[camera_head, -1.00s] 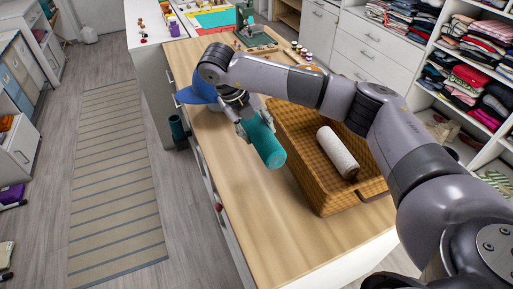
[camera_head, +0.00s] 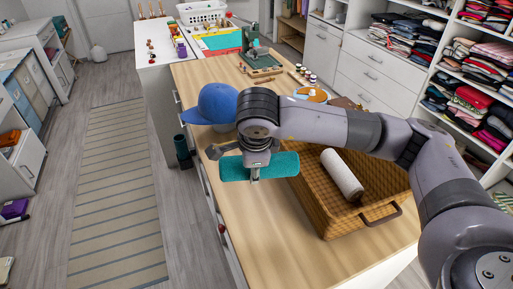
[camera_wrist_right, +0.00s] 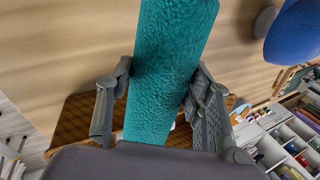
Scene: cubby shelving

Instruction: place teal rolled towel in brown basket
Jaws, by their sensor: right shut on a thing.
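The teal rolled towel (camera_head: 232,168) is held crosswise by my right gripper (camera_head: 256,172), left of the brown basket. In the right wrist view the towel (camera_wrist_right: 168,60) lies between the two fingers of my right gripper (camera_wrist_right: 160,105), which is shut on it. The brown wicker basket (camera_head: 325,222) stands on the wooden counter and holds a white roll (camera_head: 342,174) lying inside. The towel's right end overlaps the basket's left edge in the head view. Part of the basket is hidden behind my right arm. My left gripper is not in view.
The wooden counter (camera_head: 255,225) is clear in front and left of the basket. A blue cap (camera_head: 213,103) lies on the counter behind my gripper. A sewing machine (camera_head: 255,45) and small jars stand farther back. Shelves of folded clothes are at the right.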

